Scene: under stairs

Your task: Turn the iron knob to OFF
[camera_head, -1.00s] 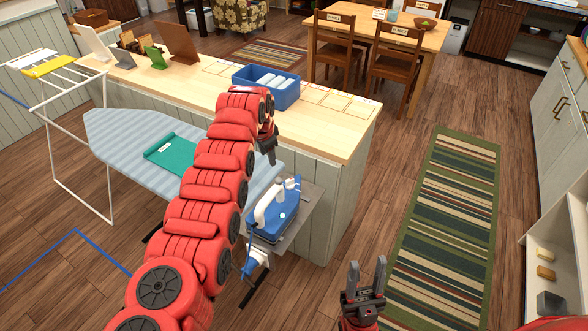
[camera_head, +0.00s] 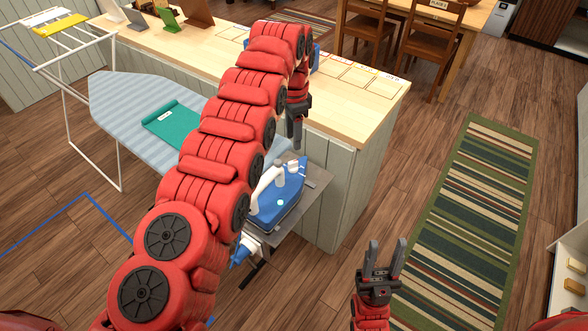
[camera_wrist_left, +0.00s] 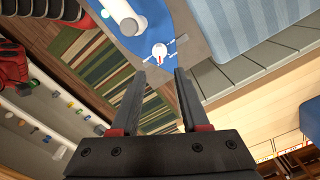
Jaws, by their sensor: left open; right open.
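The blue iron (camera_head: 279,204) with a white handle rests on a grey plate at the end of the ironing board. Its small white round knob (camera_wrist_left: 159,50) shows in the left wrist view, with a red mark and small labels around it. My left gripper (camera_head: 297,143) points down above the far end of the iron. In the left wrist view its fingers (camera_wrist_left: 160,74) are open and empty, with the knob just beyond the tips and apart from them. I cannot tell the knob's setting. My right gripper (camera_head: 384,254) is open and empty, over the floor.
The ironing board (camera_head: 130,97) carries a folded teal cloth (camera_head: 172,128). A wooden-topped counter (camera_head: 352,103) stands right behind the iron, and a blue bin on it is mostly hidden by my left arm. A striped rug (camera_head: 465,220) lies on the right floor.

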